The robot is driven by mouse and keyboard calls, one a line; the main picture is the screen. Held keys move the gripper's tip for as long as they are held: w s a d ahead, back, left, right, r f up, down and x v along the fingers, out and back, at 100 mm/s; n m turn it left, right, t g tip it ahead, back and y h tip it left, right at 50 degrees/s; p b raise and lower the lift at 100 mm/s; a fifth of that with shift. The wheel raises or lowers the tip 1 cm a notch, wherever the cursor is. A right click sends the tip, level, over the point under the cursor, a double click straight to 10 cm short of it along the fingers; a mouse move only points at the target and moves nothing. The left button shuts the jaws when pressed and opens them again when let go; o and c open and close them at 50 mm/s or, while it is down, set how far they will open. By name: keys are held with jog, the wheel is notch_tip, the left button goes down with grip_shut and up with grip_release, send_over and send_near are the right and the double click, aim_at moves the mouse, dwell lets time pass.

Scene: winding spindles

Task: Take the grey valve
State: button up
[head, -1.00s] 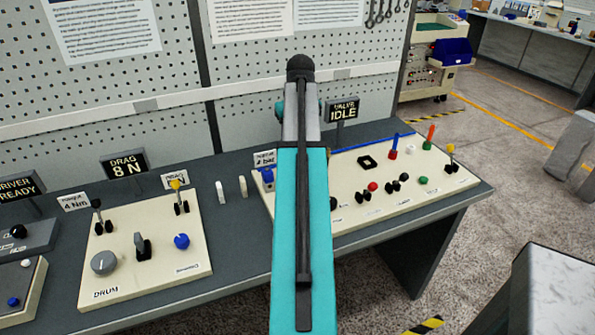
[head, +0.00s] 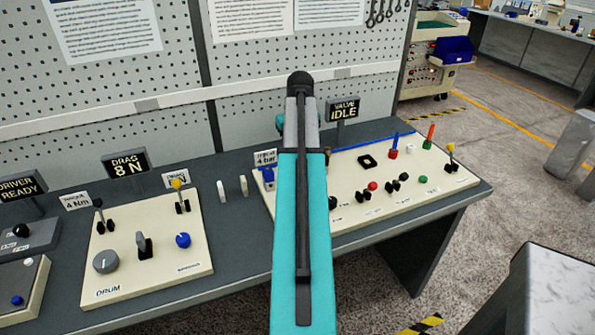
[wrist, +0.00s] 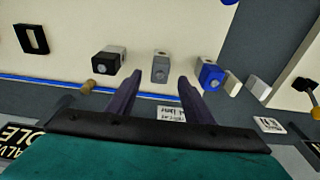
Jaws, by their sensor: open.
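The grey valve (wrist: 165,66) is a small grey block with a dark round mark on its end, standing on the cream panel in the wrist view. A black block (wrist: 108,62) stands to its left and a blue block (wrist: 211,76) to its right. My gripper (wrist: 160,80) is open, with its two dark fingers on either side of the grey valve in the picture. Whether the fingertips reach down beside it, I cannot tell. In the head view my arm hides the grey valve and the fingers; the blue block (head: 268,176) shows just left of the arm.
The cream valve panel (head: 440,188) carries several coloured knobs and pegs. The drum panel (head: 150,285) with levers is to the left. Two pale pegs (head: 221,191) (head: 243,186) stand between the panels. A pegboard wall (head: 170,135) rises behind.

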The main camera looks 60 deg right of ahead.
jog(key=shift+w+d+f+p, duration=0.15)
jog(key=shift+f+p, duration=0.6)
jog(key=shift+f, duration=1.6)
grip_shut()
jog(key=shift+r, duration=0.1)
notch_tip(320, 180, up, 8)
jog(key=shift+d+r+b, duration=0.1)
jog(key=shift+r+b, duration=0.05)
jog(key=shift+b, duration=0.9)
jog(key=shift+r, duration=0.8)
